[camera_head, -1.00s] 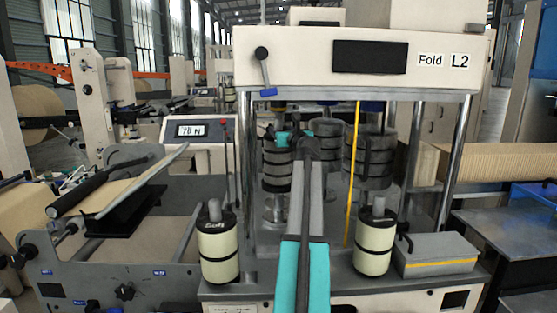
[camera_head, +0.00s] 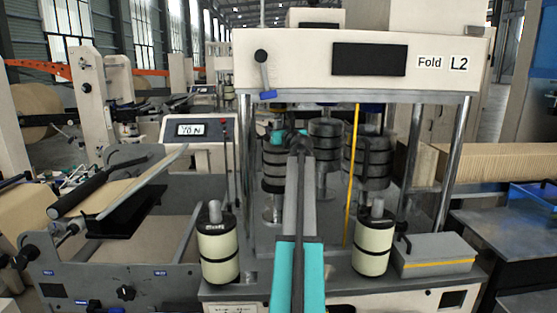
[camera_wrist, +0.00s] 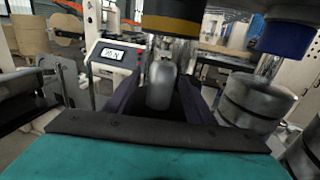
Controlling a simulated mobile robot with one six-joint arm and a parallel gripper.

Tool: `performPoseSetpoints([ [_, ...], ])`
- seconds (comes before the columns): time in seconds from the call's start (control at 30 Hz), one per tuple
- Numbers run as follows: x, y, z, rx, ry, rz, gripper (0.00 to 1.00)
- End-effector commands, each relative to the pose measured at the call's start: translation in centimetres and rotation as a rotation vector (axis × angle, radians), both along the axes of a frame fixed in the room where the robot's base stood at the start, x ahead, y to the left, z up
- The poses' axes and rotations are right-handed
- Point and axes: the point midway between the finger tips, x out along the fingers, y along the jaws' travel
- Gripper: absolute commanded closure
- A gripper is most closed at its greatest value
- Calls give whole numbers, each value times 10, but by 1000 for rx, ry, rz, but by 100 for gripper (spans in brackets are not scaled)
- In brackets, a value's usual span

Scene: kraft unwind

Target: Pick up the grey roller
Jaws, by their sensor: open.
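Several grey rollers with dark bands stand inside the machine in the head view: a left one (camera_head: 275,168), a middle one (camera_head: 325,146) and a right one (camera_head: 368,160). My gripper (camera_head: 289,138) is at the upper part of the left roller, partly covering it. In the wrist view its dark fingers are apart, with a silvery round-topped cylinder (camera_wrist: 161,86) between them. I cannot tell whether either finger touches it, and its lower part is hidden. Another grey roller (camera_wrist: 255,103) stands right of the fingers in the wrist view.
Two cream rollers, left (camera_head: 218,245) and right (camera_head: 372,240), stand on the machine's front ledge.

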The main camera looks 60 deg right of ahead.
Motion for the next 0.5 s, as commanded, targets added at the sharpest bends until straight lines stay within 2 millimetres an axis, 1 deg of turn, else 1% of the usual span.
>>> performPoseSetpoints([
  [0.43,0,1,0,0,0,0,51],
  [0.47,0,1,0,0,0,1,54],
  [0.5,0,1,0,0,0,1,61],
])
